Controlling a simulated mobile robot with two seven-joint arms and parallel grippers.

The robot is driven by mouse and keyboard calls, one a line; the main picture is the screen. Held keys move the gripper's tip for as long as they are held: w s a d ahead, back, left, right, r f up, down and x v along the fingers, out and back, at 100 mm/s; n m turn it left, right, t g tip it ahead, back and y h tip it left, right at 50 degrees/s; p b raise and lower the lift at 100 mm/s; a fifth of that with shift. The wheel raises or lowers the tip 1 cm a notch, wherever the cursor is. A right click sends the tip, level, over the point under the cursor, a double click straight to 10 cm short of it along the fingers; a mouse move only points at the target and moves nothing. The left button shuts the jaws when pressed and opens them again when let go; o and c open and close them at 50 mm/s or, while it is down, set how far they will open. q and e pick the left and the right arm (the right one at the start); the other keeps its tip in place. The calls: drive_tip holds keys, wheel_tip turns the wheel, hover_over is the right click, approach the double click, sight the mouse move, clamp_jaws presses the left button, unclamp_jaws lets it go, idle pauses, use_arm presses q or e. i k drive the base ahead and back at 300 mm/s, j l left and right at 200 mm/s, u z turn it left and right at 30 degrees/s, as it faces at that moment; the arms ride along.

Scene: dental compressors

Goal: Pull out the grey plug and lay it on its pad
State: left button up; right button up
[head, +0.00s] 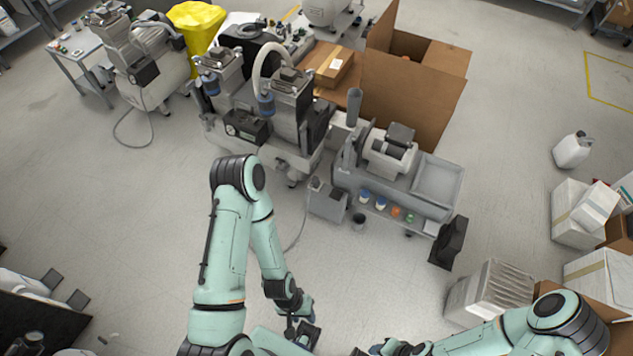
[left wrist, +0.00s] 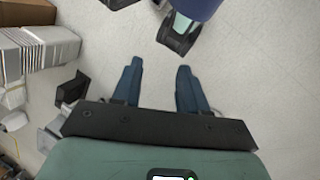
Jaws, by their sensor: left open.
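I cannot make out the grey plug or its pad in either view. A small grey box (head: 327,201) stands on the floor beside the grey workbench (head: 430,205), and a thin cable runs down near it. My left gripper (head: 303,332) is low at the bottom middle of the head view, well short of the bench. In the left wrist view its two blue fingers (left wrist: 159,68) are apart, with only floor between them. My right arm comes in from the lower right; its gripper is at the bottom edge, and its fingers are not clear.
Dental compressors (head: 270,110) stand behind the box. A pump (head: 390,150), a tray (head: 437,180) and small jars are on the bench. A large cardboard box (head: 415,90) stands behind. White boxes (head: 580,212) and a ribbed crate (head: 490,290) are right.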

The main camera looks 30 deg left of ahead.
sight(315, 180)
drive_tip(key=i+j+z, duration=0.25)
drive_tip(key=j, duration=0.4)
drive_tip(key=i+j+z, duration=0.1)
drive_tip(key=i+j, duration=0.2)
drive_tip(key=i+j+z, duration=0.1)
drive_tip(key=j, duration=0.3)
